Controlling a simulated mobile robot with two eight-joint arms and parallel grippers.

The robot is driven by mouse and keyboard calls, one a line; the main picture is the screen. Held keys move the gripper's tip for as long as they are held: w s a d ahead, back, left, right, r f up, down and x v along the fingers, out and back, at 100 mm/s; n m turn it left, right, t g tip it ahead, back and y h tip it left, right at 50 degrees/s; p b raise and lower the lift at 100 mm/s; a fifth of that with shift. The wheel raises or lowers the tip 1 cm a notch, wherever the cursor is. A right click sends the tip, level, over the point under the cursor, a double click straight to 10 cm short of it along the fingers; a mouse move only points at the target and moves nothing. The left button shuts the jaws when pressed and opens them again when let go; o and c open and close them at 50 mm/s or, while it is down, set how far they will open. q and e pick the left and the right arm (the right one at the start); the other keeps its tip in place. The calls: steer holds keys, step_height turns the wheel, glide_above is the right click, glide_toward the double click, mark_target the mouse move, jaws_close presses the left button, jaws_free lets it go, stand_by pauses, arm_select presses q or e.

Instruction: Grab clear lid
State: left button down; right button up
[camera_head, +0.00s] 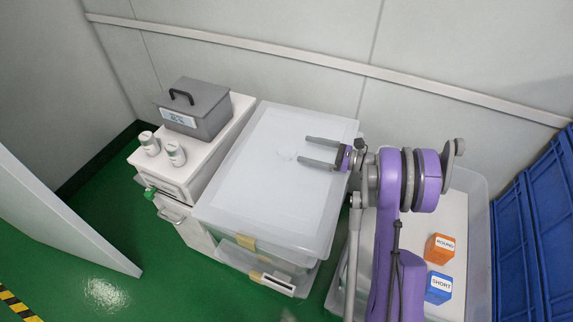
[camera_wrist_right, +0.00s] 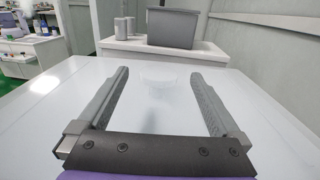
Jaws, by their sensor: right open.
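A faint clear round piece, which looks like the clear lid (camera_head: 284,156), lies on the pale translucent top of a storage box (camera_head: 262,205). In the right wrist view the clear lid (camera_wrist_right: 172,84) shows as a thin outline just beyond and between the fingertips. My right gripper (camera_head: 304,150) reaches in from the right, low over the box top. It also shows in the right wrist view (camera_wrist_right: 160,78), with its two grey fingers wide apart and nothing between them. The lid's exact edges are hard to make out. My left gripper is not in view.
Left of the box stands a white cabinet (camera_head: 165,172) with a grey handled case (camera_head: 195,107) and two small white jars (camera_head: 175,153). Blue crates (camera_head: 545,230) stand far right.

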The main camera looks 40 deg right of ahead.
mark_target(287, 149)
steer(key=f, duration=0.3)
steer(key=shift+w+a, duration=0.3)
steer(key=shift+w, duration=0.05)
steer(key=x, duration=0.6)
steer(key=shift+w+a+b, duration=0.2)
steer(key=shift+w+b, duration=0.15)
steer(key=shift+b, duration=0.05)
steer(key=shift+c, duration=0.3)
jaws_close()
